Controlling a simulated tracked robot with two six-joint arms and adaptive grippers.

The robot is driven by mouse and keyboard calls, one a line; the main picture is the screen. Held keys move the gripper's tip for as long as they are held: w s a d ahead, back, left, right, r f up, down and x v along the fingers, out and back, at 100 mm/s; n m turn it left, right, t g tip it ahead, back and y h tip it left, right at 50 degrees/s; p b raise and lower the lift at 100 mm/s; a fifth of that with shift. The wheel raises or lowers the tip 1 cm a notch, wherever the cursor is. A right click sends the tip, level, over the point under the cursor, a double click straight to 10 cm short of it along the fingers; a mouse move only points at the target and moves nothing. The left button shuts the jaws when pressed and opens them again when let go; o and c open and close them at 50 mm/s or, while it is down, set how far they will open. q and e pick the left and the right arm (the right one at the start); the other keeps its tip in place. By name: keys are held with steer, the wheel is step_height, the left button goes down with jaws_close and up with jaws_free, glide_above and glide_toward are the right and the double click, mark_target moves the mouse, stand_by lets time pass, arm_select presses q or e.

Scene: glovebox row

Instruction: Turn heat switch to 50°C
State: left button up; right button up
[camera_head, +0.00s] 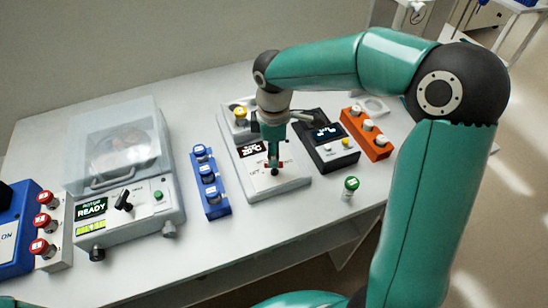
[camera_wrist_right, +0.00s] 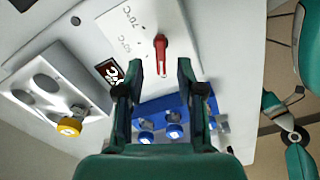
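The heat switch is a small red lever (camera_wrist_right: 162,54) on the pale top plate of a hot plate unit (camera_head: 284,185). The unit's dark display (camera_head: 251,149) reads about 20°C. In the wrist view, printed temperature labels stand beside the lever; one reads 70°C, and another (camera_wrist_right: 126,44) is hard to read. My right gripper (camera_wrist_right: 161,71) is open, its fingertips on either side of the lever's near end, with gaps visible. Contact cannot be told. My left gripper is not in view.
A blue vial rack (camera_head: 213,203) stands left of the unit, a black device (camera_head: 325,155) and an orange rack (camera_head: 376,148) right. A green-capped vial (camera_head: 350,188) stands in front. A lidded centrifuge (camera_head: 118,227) is further left.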

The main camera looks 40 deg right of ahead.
steer(key=shift+f, duration=1.55)
jaws_close()
